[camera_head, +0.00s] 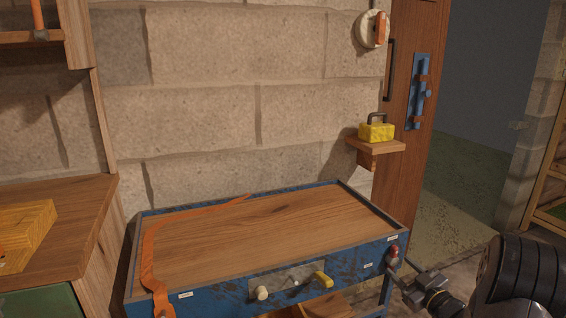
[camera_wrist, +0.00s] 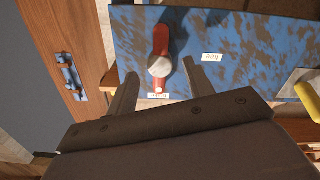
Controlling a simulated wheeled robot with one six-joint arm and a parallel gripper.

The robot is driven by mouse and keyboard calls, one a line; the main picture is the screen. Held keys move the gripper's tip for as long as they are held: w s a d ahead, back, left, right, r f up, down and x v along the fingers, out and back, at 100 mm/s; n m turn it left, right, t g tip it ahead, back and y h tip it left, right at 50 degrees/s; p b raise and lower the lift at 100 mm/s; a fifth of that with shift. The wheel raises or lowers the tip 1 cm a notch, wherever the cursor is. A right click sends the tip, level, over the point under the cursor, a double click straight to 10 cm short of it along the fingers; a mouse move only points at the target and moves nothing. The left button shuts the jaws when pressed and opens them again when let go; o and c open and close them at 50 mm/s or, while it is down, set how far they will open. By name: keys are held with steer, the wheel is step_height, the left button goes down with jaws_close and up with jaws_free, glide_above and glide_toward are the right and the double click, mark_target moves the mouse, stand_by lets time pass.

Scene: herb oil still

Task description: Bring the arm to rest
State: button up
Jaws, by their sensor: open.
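My gripper (camera_head: 409,281) is at the lower right in the head view, beside the right front corner of a blue-framed bench (camera_head: 220,290) with a wooden top. In the wrist view my gripper's two fingers (camera_wrist: 158,83) are spread apart with nothing held between them. A red lever with a pale round hub (camera_wrist: 160,66) on the blue panel shows between and just beyond the fingertips; whether they touch it I cannot tell. The lever also shows in the head view (camera_head: 393,253) at the panel's right end.
The bench front carries a white knob (camera_head: 262,293) and a yellow handle (camera_head: 323,279). An orange strap (camera_head: 152,262) lies over its left side. A yellow padlock (camera_head: 376,131) sits on a small wall shelf (camera_head: 376,146). A wooden door with a blue bolt (camera_head: 419,90) stands at the right.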

steer(key=shift+x, duration=1.1)
steer(key=shift+s, duration=0.1)
